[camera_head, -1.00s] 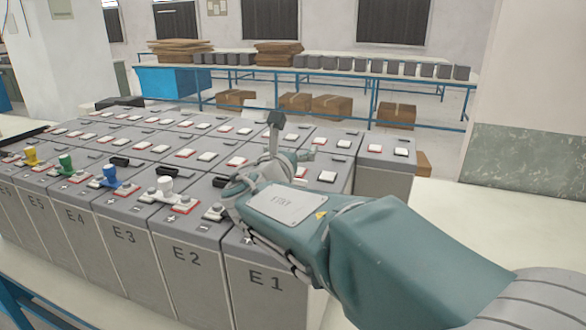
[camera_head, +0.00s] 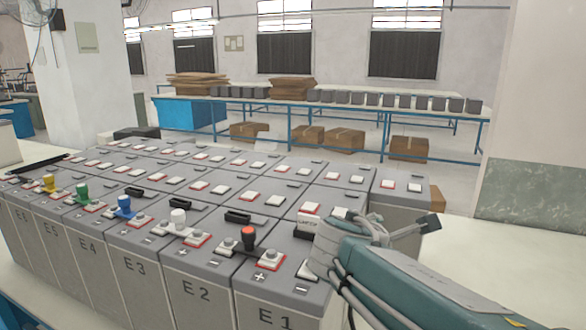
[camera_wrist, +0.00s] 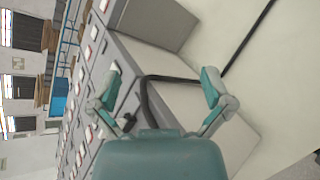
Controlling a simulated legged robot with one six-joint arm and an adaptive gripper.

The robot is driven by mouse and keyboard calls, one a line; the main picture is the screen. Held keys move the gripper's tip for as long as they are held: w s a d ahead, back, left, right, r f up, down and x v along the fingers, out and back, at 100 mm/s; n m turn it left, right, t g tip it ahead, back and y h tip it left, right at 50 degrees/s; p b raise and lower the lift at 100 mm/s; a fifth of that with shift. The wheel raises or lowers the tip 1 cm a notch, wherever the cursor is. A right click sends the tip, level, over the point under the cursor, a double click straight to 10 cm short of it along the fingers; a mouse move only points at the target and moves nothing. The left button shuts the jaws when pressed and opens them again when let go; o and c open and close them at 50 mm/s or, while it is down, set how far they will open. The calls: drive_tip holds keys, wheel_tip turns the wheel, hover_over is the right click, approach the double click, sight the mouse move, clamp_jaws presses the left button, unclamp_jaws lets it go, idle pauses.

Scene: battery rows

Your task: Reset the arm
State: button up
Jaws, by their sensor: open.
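My arm reaches in from the lower right in the head view, with my gripper (camera_head: 385,226) over the right end of the battery block, near the battery marked E1 (camera_head: 278,312). One dark fingertip points right; the other finger is unclear there. In the wrist view, my gripper (camera_wrist: 160,92) has its two teal fingers spread wide with nothing held between them. A red-topped connector (camera_head: 249,240) stands across the front terminals of E1 and E2. White (camera_head: 178,220), blue (camera_head: 124,206), green (camera_head: 83,194) and yellow (camera_head: 49,184) connectors stand further left along the front row.
Grey batteries in tight rows fill the table's left and middle. The pale tabletop (camera_head: 480,260) is clear at the right. A black cable (camera_wrist: 254,46) runs across the wrist view. A blue-framed bench (camera_head: 340,108) with batteries and cardboard stands behind, boxes (camera_head: 343,140) below.

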drive_tip(key=s+f+m+g+y, duration=0.2)
drive_tip(key=s+f+m+y, duration=0.2)
drive_tip(key=s+m, duration=0.5)
drive_tip(key=s+a+f+m+g+y, duration=0.1)
drive_tip(key=s+f+m+g+y, duration=0.1)
drive_tip(key=s+f+m, duration=0.6)
drive_tip(key=s+m+y, duration=0.1)
drive_tip(key=s, duration=0.2)
drive_tip(key=shift+a+m+y, duration=0.2)
drive_tip(key=shift+m+y, duration=0.1)
drive_tip(key=shift+y, duration=0.1)
drive_tip(key=shift+s+f, duration=0.1)
